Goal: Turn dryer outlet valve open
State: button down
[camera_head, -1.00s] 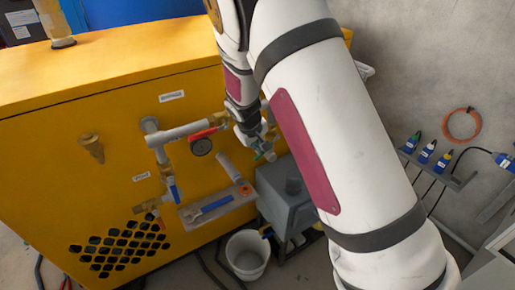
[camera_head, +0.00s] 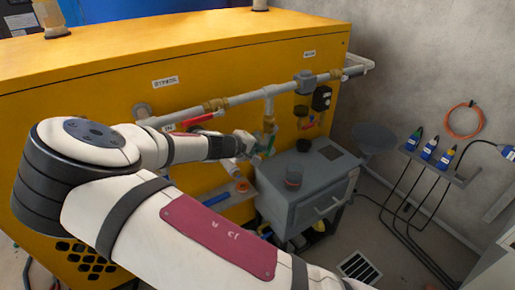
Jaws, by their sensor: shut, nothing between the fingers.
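The yellow dryer cabinet (camera_head: 235,75) fills the left and middle. A red lever handle (camera_head: 199,121) shows under the left fitting, partly behind my arm. I cannot tell from the small labels which valve is the outlet valve. My gripper (camera_head: 258,143) is shut and empty, pointing right, below the pipe beside a small brass and green fitting (camera_head: 269,136). Whether it touches that fitting is unclear.
A grey box (camera_head: 308,185) with small containers on top stands right of my gripper. A shelf with blue bottles (camera_head: 435,160) and an orange coil (camera_head: 463,121) are at the right wall. My arm covers the lower left.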

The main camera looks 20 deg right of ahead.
jog(key=shift+w+d+f, duration=0.1)
jog(key=shift+d+f, duration=0.35)
jog(key=shift+d, duration=0.2)
jog(key=shift+d+f, duration=0.1)
jog(key=shift+d, duration=0.1)
dwell(0.4)
